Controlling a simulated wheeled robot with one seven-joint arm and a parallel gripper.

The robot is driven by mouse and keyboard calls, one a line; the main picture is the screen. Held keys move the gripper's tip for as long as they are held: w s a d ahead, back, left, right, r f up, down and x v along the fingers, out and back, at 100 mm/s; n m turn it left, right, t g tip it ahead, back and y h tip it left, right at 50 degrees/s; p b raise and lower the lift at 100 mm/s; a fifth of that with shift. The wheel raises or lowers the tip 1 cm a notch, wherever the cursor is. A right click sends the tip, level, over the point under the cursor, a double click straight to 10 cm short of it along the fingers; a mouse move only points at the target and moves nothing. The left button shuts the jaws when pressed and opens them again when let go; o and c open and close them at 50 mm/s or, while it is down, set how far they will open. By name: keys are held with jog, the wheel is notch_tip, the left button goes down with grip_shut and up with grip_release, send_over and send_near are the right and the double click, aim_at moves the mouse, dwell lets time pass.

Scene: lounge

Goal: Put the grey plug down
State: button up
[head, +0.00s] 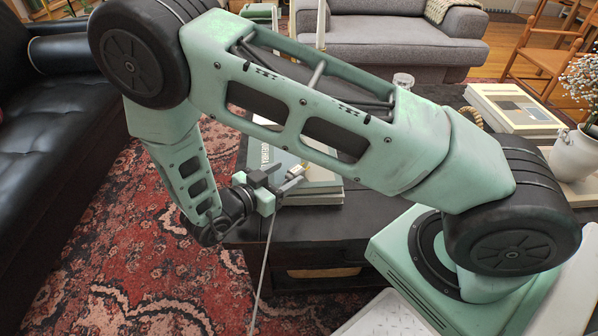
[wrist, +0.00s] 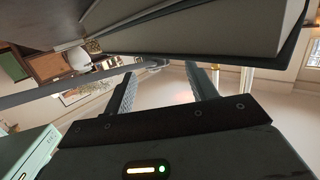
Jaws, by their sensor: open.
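My gripper (head: 280,185) is at the near left edge of the dark table, beside the stack of books. It is open; in the wrist view its two fingers (wrist: 165,85) stand apart. A small pale grey piece, which looks like the grey plug (head: 295,173), shows at the fingertips against the books. In the wrist view a small grey shape lies between the fingertips, too small to make out well. A thin grey cable (head: 264,258) hangs from near the gripper toward the floor. I cannot tell whether the plug touches the books or a finger.
The book stack (head: 318,184) lies on the dark table (head: 300,228). More books (head: 515,108) and a white flower vase (head: 575,153) are at the right. A black sofa (head: 60,135) stands left, a grey sofa (head: 380,40) behind. Red patterned rug (head: 120,240) covers open floor.

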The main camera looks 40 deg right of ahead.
aim_at(295, 170)
jog(key=b+x, duration=0.1)
jog(key=x, duration=0.3)
jog(key=shift+d+f, duration=0.2)
jog(key=shift+d, duration=0.2)
jog(key=c, duration=1.1)
jog(key=shift+c, duration=0.2)
notch_tip(295, 170, up, 10)
jog(key=p, duration=0.3)
jog(key=shift+r, duration=0.1)
